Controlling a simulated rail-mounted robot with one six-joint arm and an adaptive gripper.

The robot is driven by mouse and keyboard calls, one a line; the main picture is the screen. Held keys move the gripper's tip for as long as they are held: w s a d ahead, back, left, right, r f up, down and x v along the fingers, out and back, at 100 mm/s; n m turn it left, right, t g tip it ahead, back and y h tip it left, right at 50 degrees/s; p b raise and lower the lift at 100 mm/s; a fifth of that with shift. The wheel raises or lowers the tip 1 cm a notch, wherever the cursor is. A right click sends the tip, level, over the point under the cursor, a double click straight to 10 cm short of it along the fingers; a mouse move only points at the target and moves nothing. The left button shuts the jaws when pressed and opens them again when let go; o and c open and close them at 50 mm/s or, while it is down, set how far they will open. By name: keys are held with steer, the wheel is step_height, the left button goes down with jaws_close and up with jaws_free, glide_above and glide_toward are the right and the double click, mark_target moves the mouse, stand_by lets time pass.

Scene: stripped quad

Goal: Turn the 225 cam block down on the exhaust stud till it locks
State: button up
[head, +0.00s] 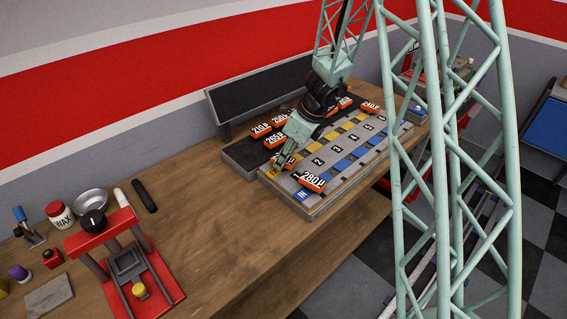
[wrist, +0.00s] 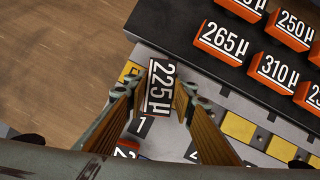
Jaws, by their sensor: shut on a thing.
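The 225 cam block (wrist: 160,88), orange with a black label face, is between the two fingers of my gripper (wrist: 159,97) in the wrist view. My gripper is shut on it. Its label runs lengthwise, across the direction of the labels on the rack blocks. It is over the yellow exhaust end of the board, beside the number 1 (wrist: 141,123). A yellow patch (wrist: 130,72) shows beside it. The exhaust stud is hidden under the block, so I cannot tell how it is seated. In the head view my gripper (head: 279,165) points down at the board's near-left corner.
The 280 block (head: 312,182) sits by the blue IN end of the board (head: 298,208). Behind is a dark rack with several orange blocks, including the 265 block (wrist: 222,42) and 310 block (wrist: 279,72). A red press (head: 165,279) stands on the bench at left; bare wood lies between.

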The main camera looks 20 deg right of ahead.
steer(key=shift+f+m+b, duration=0.1)
steer(key=shift+m+b, duration=0.35)
steer(key=shift+m, duration=0.35)
steer(key=o, duration=1)
steer(key=shift+c, duration=0.2)
steer(key=shift+t+h, duration=0.3)
steer(key=shift+r, duration=0.25)
steer(key=v, duration=1.1)
steer(key=shift+d+r, duration=0.2)
steer(key=shift+r, duration=0.1)
steer(key=shift+s, duration=0.1)
steer(key=shift+r, duration=0.15)
step_height(320, 180, up, 7)
steer(key=p, duration=0.7)
